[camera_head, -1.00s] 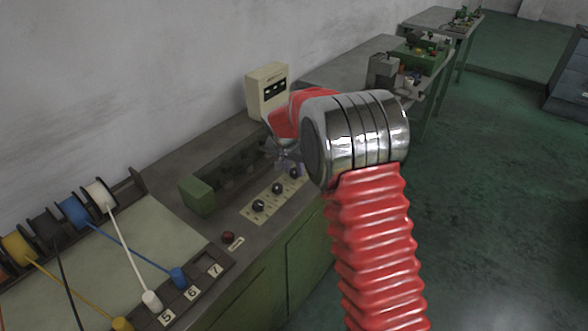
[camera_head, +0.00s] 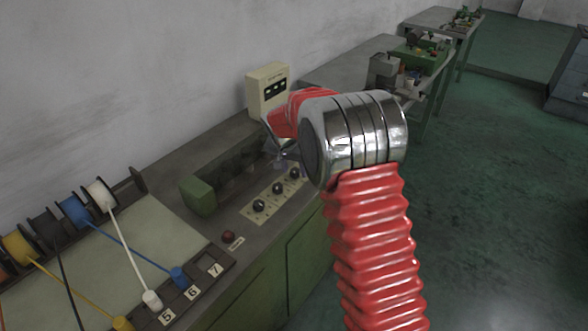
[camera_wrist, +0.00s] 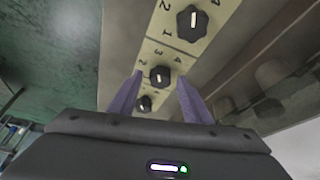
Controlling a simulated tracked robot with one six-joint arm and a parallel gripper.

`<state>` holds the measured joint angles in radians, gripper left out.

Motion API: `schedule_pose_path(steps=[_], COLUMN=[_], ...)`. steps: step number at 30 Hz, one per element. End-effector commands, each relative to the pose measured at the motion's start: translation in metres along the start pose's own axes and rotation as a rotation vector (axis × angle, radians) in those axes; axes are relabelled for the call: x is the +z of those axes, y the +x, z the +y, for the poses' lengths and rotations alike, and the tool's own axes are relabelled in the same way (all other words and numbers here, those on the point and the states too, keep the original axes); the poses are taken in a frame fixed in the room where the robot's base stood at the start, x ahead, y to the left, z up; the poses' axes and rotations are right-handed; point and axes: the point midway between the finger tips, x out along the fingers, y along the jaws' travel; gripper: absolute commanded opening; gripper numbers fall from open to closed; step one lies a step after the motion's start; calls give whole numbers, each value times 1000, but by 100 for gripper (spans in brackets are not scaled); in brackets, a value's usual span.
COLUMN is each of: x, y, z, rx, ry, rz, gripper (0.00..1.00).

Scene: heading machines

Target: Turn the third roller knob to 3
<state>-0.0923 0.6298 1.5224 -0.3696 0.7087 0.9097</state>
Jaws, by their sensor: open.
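In the head view a pale panel (camera_head: 250,215) with a row of dark round knobs lies on the bench. A near knob (camera_head: 258,206), a middle knob (camera_head: 277,188) and a farther knob (camera_head: 295,173) show there. My gripper (camera_head: 284,152) is over the far end of the row, partly hidden by my arm. In the wrist view my gripper (camera_wrist: 160,77) is open, its purple fingers on either side of a knob (camera_wrist: 160,75) in the line of sight. Contact is unclear. A larger-looking knob (camera_wrist: 192,22) and a partly hidden knob (camera_wrist: 145,104) flank it. Printed numbers surround the knobs.
A green block (camera_head: 198,196) and a recessed trough lie behind the panel. A cream control box (camera_head: 267,88) stands near the wall. Spools of coloured wire (camera_head: 75,212) sit at left.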

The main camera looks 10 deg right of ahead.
Motion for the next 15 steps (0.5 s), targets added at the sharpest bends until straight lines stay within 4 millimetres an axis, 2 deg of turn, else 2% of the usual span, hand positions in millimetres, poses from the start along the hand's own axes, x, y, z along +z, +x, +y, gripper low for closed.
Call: schedule_pose_path(steps=[8,15], x=[-1,-1], y=[-9,-42], z=[-1,-1], rx=[-2,-3], ry=[0,-1], rz=[2,3], gripper=[44,44])
